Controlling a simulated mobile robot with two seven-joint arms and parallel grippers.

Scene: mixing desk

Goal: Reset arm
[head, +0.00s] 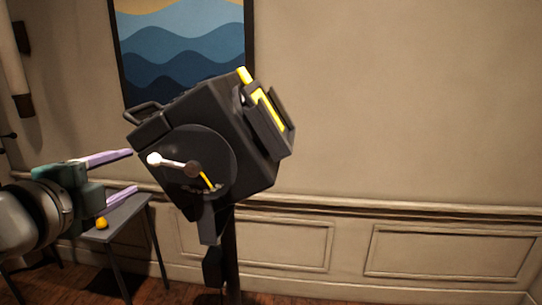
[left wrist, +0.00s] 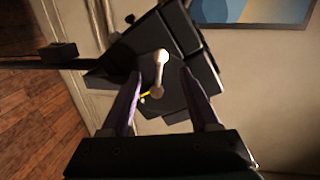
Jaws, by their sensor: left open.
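A black box-shaped device (head: 235,125) stands on a dark post in the middle of the head view. A round dial plate on its near side carries a lever arm (head: 175,162) with a white knob at its left end. My left gripper (head: 134,172) is open, its two purple fingers pointing at the device from the left. In the left wrist view the fingers (left wrist: 160,98) stand apart on either side of the lever arm (left wrist: 160,75). I cannot tell whether either finger touches it. My right gripper is not in view.
A small dark table (head: 122,214) with a yellow round object (head: 101,223) stands behind my left gripper. A wave picture (head: 185,50) hangs on the panelled wall. Yellow parts (head: 268,110) sit on the device's upper right. The space right of the device is clear.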

